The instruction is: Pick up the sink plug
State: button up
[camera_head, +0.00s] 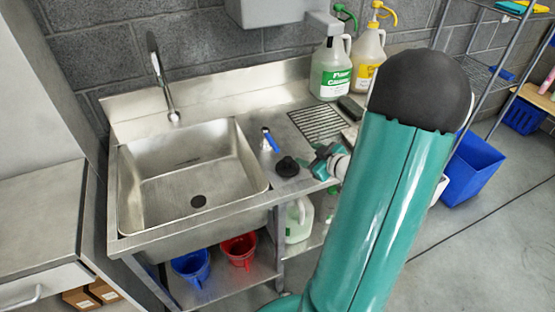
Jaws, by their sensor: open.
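The sink plug (287,167) is a black round piece with a raised knob. It lies on the steel counter just right of the sink basin (150,195). My gripper (316,162) is a little to the right of the plug, low over the counter. It looks apart from the plug, with its jaws open and empty. My teal arm covers the right end of the counter and part of the gripper's wrist.
A blue-handled item (270,140) stands behind the plug. A faucet (162,80), a drain grate (318,123), a green-labelled jug (331,70) and a yellow-topped jug (367,50) are farther back. A blue bin (472,168) is on the floor at right.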

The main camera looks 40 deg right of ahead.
jog(key=s+f, duration=0.1)
jog(key=s, duration=0.1)
jog(key=s+f+t+y, duration=0.2)
jog(key=s+f, duration=0.1)
jog(key=shift+s+d, duration=0.3)
jog(key=shift+s, duration=0.05)
jog(key=s+a+t+y, duration=0.1)
jog(key=s+t+y, duration=0.1)
jog(key=s, duration=0.2)
send_near(293, 170)
jog(key=shift+m, duration=0.3)
jog(key=w+r, duration=0.1)
jog(key=w, duration=0.2)
jog(key=w+r, duration=0.1)
jog(key=shift+w+a+r, duration=0.25)
jog(key=shift+w+r, duration=0.05)
jog(key=shift+w, duration=0.05)
jog(key=w, duration=0.2)
jog(key=w+a, duration=0.1)
jog(key=w, duration=0.2)
jog(key=shift+w+a+r, duration=0.1)
jog(key=shift+r, duration=0.1)
jog(key=c, duration=1.1)
jog(key=shift+o, duration=0.2)
